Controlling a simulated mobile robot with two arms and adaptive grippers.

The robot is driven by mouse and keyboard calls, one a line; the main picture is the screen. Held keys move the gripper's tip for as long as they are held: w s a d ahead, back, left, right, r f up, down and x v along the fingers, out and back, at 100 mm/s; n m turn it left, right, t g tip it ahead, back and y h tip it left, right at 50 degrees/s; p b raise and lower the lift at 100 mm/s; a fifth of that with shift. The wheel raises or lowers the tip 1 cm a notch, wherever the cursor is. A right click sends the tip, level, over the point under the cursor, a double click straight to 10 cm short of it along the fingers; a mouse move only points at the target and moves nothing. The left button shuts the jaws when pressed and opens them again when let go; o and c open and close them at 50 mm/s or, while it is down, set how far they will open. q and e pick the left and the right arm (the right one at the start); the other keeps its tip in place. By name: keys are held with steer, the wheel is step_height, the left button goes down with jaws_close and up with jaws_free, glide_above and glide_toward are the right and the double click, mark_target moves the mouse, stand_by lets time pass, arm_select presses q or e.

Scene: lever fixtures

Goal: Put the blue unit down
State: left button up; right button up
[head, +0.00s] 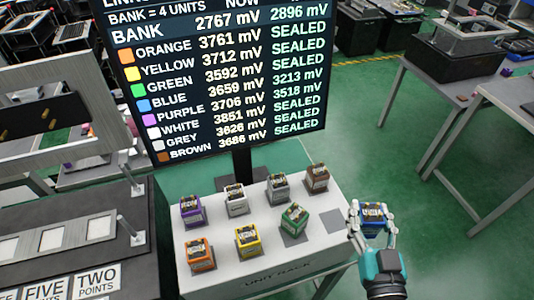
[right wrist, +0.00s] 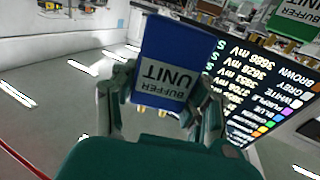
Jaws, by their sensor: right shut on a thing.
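The blue unit (head: 374,214) is a small block held between the fingers of my right gripper (head: 372,217), off the right edge of the white unit rack (head: 226,272). In the right wrist view the blue unit (right wrist: 165,62) shows its "BUFFER UNIT" label, with the right gripper's fingers (right wrist: 160,105) on both sides. On the rack, a bare dark square (head: 333,221) lies right of the green unit (head: 294,217). The green unit sits turned, partly behind another dark square (head: 295,240). My left gripper is not in view.
Purple (head: 192,212), white (head: 236,199), grey (head: 277,187) and brown (head: 317,177) units form the rack's back row. Orange (head: 200,254) and yellow (head: 248,242) units stand in front. A tall readout screen (head: 220,75) rises behind. A lever fixture (head: 75,245) stands left.

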steer(key=w+a+n+g+y, duration=0.1)
steer(key=w+a+n+y, duration=0.4)
steer(key=w, duration=0.4)
steer(key=shift+m+y, duration=0.5)
steer(key=shift+y, duration=0.1)
steer(key=f, duration=0.6)
steer(key=a+f+p, duration=0.1)
steer(key=f, duration=0.2)
steer(key=shift+s+f, duration=0.1)
steer(key=shift+s, duration=0.05)
steer(key=shift+f, duration=0.2)
steer(key=o, duration=1.1)
